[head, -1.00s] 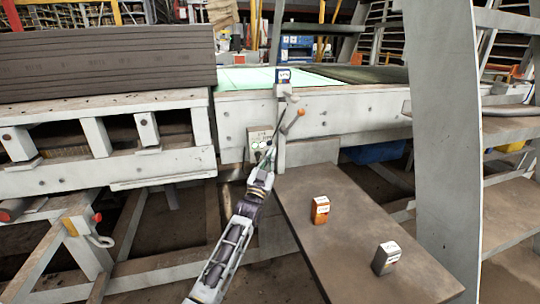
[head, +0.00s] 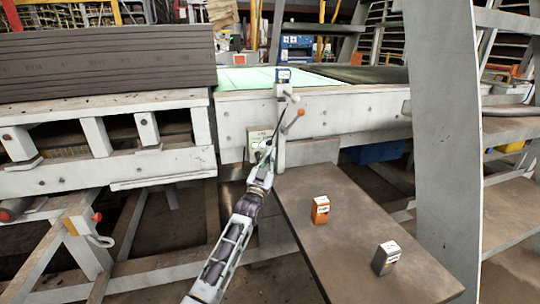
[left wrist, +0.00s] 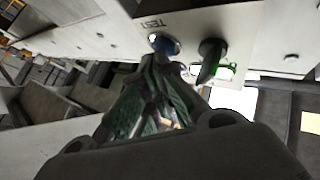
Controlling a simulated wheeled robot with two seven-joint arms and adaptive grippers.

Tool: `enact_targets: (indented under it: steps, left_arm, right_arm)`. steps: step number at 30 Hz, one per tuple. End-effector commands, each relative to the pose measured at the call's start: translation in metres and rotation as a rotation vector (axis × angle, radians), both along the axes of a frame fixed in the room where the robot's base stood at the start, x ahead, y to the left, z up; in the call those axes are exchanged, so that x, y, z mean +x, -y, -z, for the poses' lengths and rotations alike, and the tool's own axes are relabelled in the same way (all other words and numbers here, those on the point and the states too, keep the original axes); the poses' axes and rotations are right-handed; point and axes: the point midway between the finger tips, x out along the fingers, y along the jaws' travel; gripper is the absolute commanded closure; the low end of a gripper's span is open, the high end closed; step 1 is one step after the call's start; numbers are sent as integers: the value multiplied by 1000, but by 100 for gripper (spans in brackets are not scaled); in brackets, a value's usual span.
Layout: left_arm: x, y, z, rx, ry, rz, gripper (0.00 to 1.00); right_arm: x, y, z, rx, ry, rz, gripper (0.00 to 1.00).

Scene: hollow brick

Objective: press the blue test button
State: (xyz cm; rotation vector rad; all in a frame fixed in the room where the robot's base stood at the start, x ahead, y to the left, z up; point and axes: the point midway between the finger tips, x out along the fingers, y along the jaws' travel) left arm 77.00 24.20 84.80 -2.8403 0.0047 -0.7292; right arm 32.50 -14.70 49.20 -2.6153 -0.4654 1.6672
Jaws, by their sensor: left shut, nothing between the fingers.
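The pale control panel (head: 258,136) is fixed on the side of the machine frame. In the left wrist view, the panel (left wrist: 185,22) shows the word TEST above a round blue button (left wrist: 166,43). My left gripper (head: 267,156) is shut and empty, in front of the panel. In the left wrist view, its fingertips (left wrist: 162,62) are at the lower edge of the blue button and hide part of it. I cannot tell whether they touch it. My right gripper is in neither view.
A dark knob (left wrist: 210,58) with green beside it sits just right of the blue button. An orange-tipped lever (head: 294,121) stands out right of the panel. An orange box (head: 320,210) and a grey box (head: 385,258) stand on a brown board (head: 345,240).

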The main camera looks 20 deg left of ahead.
Motion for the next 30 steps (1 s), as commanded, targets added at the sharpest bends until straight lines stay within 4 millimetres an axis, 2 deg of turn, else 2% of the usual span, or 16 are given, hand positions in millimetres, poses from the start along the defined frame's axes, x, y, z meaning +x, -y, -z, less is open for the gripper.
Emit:
enact_targets:
  steps: [18,30]
  left_arm:
    - [1,-1,0,0,-1,0,100]
    - [-9,6,-1,0,0,0,100]
  right_arm:
    - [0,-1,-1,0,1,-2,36]
    - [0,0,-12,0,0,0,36]
